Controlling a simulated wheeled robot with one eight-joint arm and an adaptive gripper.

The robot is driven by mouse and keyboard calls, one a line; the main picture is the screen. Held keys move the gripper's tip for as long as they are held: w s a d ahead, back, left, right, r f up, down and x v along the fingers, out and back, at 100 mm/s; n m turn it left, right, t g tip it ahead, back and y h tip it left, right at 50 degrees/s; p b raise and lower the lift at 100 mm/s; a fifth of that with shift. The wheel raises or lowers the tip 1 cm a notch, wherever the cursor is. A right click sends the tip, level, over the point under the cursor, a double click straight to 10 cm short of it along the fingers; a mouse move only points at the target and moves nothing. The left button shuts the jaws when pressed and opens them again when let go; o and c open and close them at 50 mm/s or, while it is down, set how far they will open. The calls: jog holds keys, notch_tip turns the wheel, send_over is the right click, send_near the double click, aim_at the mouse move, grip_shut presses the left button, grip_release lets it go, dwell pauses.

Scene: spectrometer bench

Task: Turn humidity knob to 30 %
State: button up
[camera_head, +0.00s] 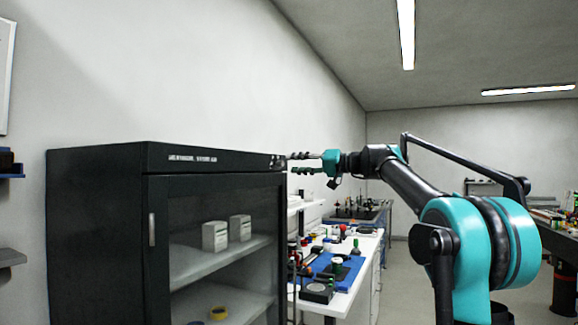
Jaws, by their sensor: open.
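A black storage cabinet (95,230) with a glass door stands at the left. White lettering runs along its top front strip. At the right end of that strip is a small dark control area (277,161), where the humidity knob seems to be; its shape and setting are too small to read. My gripper (293,163), teal and dark, is open. It points left, with its fingertips close to the right end of the strip. I cannot tell whether they touch or surround the knob.
The cabinet door has a pale handle (152,229). White boxes (215,237) and a yellow roll (218,313) sit on shelves inside. Behind my gripper, a white bench (365,262) holds a blue mat and several small items. The floor between the benches is clear.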

jog(key=v, duration=0.8)
jog(key=shift+d, duration=0.25)
jog(key=shift+s, duration=0.1)
